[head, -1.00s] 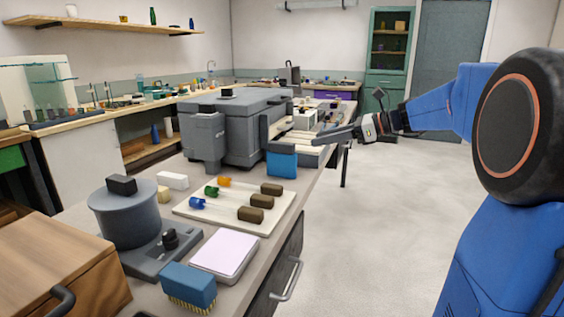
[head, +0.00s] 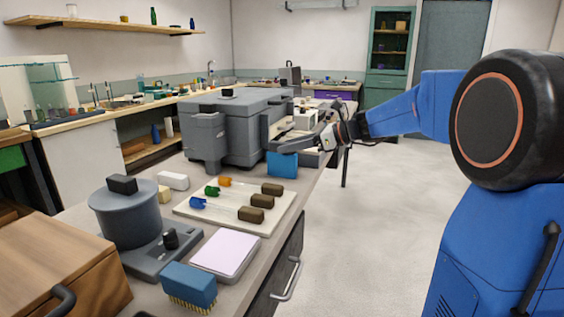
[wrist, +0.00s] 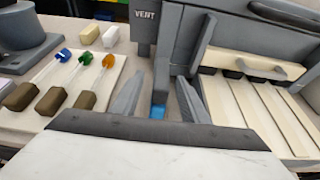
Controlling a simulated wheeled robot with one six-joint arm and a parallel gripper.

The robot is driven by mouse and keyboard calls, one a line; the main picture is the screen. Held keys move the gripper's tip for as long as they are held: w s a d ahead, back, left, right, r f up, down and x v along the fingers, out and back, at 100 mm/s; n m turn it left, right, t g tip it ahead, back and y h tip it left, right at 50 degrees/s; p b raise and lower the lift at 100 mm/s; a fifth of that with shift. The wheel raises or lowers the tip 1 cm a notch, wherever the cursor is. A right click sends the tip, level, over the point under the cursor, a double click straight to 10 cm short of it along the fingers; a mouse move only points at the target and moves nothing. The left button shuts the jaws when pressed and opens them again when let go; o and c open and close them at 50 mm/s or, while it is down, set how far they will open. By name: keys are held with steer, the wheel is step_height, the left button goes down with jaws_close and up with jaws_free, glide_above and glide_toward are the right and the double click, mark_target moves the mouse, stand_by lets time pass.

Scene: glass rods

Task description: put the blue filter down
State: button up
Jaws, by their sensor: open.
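A blue block (head: 282,164), which looks like the blue filter, stands upright at the counter's edge beside the grey machine. My gripper (head: 284,147) is open, with its fingers over the block's top edge in the head view. In the wrist view a small blue patch (wrist: 157,112) shows low between the two spread fingers (wrist: 160,80), below a grey upright part. The fingers are apart and grip nothing that I can see. Whether the block touches either finger cannot be told.
A grey machine (head: 230,130) marked VENT stands close to the gripper. A cream tray (head: 222,222) holds three glass rods with dark blocks and coloured ends. A blue brush (head: 188,284) and a pinkish pad (head: 226,254) lie nearer. Open floor (head: 375,240) lies to the right.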

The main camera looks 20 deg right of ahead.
mark_target(270, 150)
steer(key=x, duration=0.3)
steer(key=shift+w, duration=0.2)
jaws_close()
step_height(270, 150, up, 10)
stand_by(0.6)
